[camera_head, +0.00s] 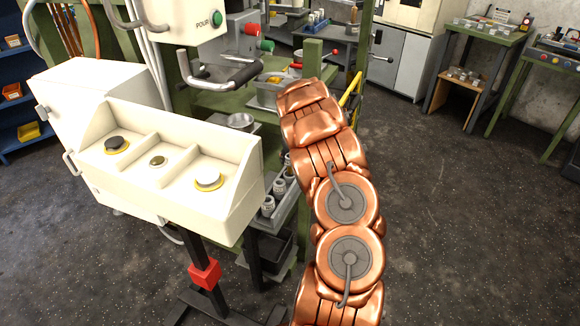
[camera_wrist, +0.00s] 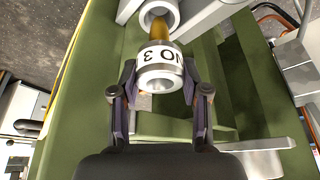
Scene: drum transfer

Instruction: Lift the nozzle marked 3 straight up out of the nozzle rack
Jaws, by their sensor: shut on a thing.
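The nozzle marked 3 (camera_wrist: 160,67) shows in the wrist view as a white and metal collar reading "NO 3", with a brass-coloured part beyond it. My gripper (camera_wrist: 160,85) is shut on it, with one dark finger on each side of the collar. A pale metal ring (camera_wrist: 159,14) lies just past the brass part; I cannot tell whether they touch. In the head view, several small metal nozzles (camera_head: 268,206) stand in the rack at the green stand's side. My gripper and the held nozzle are hidden behind my copper arm there.
A white panel box (camera_head: 165,160) with three round fittings stands left of my arm. A grey tray (camera_head: 268,92) sits on the green shelf.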

